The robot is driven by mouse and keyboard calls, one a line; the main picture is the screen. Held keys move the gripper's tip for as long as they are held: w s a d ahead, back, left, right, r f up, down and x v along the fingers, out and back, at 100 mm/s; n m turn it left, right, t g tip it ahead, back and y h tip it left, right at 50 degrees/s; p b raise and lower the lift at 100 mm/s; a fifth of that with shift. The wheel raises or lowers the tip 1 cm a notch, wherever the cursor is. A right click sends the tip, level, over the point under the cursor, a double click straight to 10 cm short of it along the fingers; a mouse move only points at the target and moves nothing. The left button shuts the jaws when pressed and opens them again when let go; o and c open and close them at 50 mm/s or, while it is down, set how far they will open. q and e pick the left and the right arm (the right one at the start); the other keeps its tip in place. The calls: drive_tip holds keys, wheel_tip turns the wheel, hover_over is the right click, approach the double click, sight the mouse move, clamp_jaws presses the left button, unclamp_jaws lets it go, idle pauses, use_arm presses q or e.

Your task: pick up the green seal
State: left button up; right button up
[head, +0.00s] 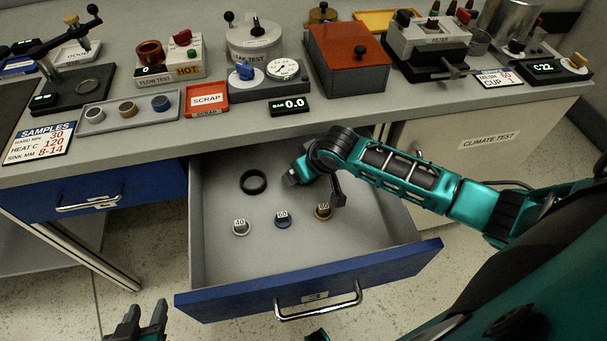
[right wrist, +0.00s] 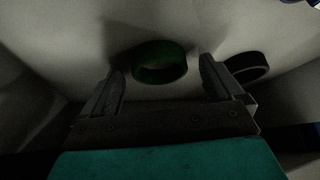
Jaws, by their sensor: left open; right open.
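The green seal (right wrist: 160,62) is a dark green ring lying in the open drawer (head: 220,262). In the right wrist view it sits ahead of and between the fingers of my right gripper (right wrist: 163,80). The right gripper is open with nothing held, and I cannot tell how far it is from the seal. In the head view my right gripper (head: 292,178) reaches into the drawer's back part, and the seal is hidden there by the hand and arm. My left gripper (head: 145,314) is open and empty at the bottom left, outside the drawer.
A black ring (head: 253,181) lies beside the right gripper; the right wrist view shows it too (right wrist: 246,67). Small weights marked 40 (head: 241,228), 60 (head: 283,221) and 80 (head: 323,212) stand nearer the drawer front (head: 400,268). The counter above (head: 130,135) overhangs the drawer's back.

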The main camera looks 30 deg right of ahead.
drive_tip(key=c, duration=1.1)
